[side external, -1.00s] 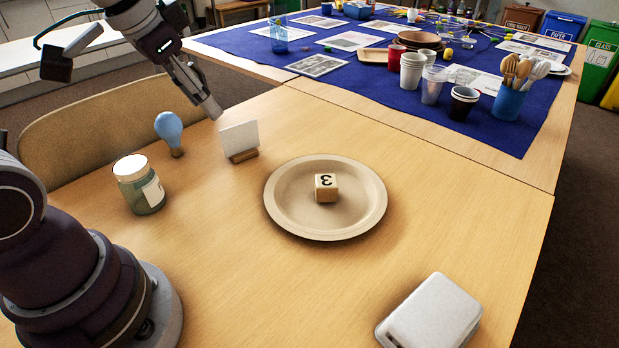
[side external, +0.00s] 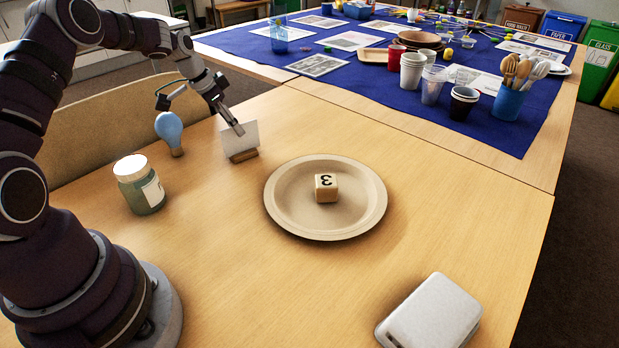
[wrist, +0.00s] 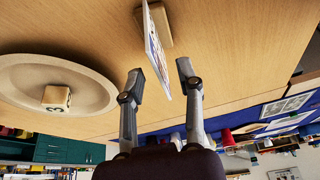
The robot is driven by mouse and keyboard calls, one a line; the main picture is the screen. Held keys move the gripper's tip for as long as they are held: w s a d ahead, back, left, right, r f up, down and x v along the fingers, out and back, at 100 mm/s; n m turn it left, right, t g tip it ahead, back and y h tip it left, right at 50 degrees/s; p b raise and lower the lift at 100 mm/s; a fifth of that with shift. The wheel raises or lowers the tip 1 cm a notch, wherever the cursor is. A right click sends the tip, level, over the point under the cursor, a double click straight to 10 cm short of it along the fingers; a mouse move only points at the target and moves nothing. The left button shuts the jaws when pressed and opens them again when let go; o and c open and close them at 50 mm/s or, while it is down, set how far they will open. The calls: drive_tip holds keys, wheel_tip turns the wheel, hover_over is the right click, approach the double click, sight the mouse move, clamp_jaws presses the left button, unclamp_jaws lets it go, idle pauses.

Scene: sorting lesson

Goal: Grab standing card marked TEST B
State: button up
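The standing card (side external: 249,143) is in a small wooden holder (side external: 243,156) on the table, left of the plate. Its face in the side view is plain white. In the wrist view the card (wrist: 155,45) shows nearly edge-on, with print on its left face too slanted to read, so I cannot confirm TEST B. My gripper (side external: 238,130) is at the card's upper part, one finger showing in front of it. In the wrist view my gripper (wrist: 160,80) is open, with the card's near edge between the fingers and a gap visible on each side.
A light-blue bulb (side external: 169,130) and a lidded jar (side external: 140,185) stand left of the card. A beige plate (side external: 286,211) with a wooden cube (side external: 326,188) marked 3 lies to the right. A white case (side external: 432,312) lies at the front right. The table between is bare.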

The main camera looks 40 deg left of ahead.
sight(243, 151)
drive_tip(key=x, duration=0.3)
clamp_jaws()
idle(0.4)
